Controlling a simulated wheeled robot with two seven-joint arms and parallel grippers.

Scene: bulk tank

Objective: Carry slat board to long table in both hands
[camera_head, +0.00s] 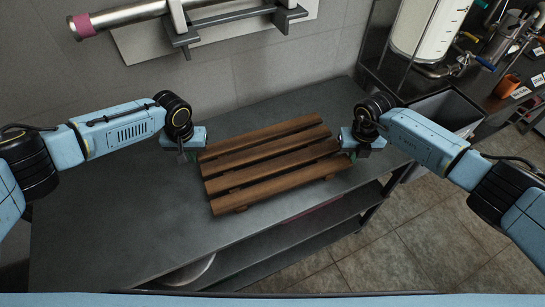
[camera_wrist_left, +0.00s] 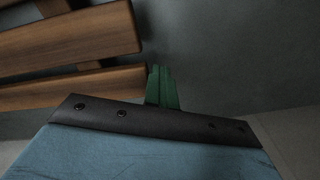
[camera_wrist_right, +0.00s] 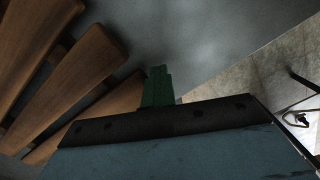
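The brown wooden slat board (camera_head: 270,160) lies over the grey metal table (camera_head: 110,225), its slats running between my two grippers. My left gripper (camera_head: 187,156) is at the board's left end; in the left wrist view its green fingers (camera_wrist_left: 161,88) are together, beside a slat end (camera_wrist_left: 75,88) with nothing visible between them. My right gripper (camera_head: 356,152) is at the right end; in the right wrist view its green fingers (camera_wrist_right: 158,88) are together, close beside a slat end (camera_wrist_right: 105,115). I cannot tell whether either touches the wood.
A wall bracket with a metal pipe (camera_head: 130,14) hangs above the table's back edge. At the right, a dark counter (camera_head: 480,95) holds a white cylinder (camera_head: 428,28), an orange cup (camera_head: 507,86) and fittings. A grey bin (camera_head: 447,110) stands beside the table. Tiled floor (camera_head: 420,235) is clear at right.

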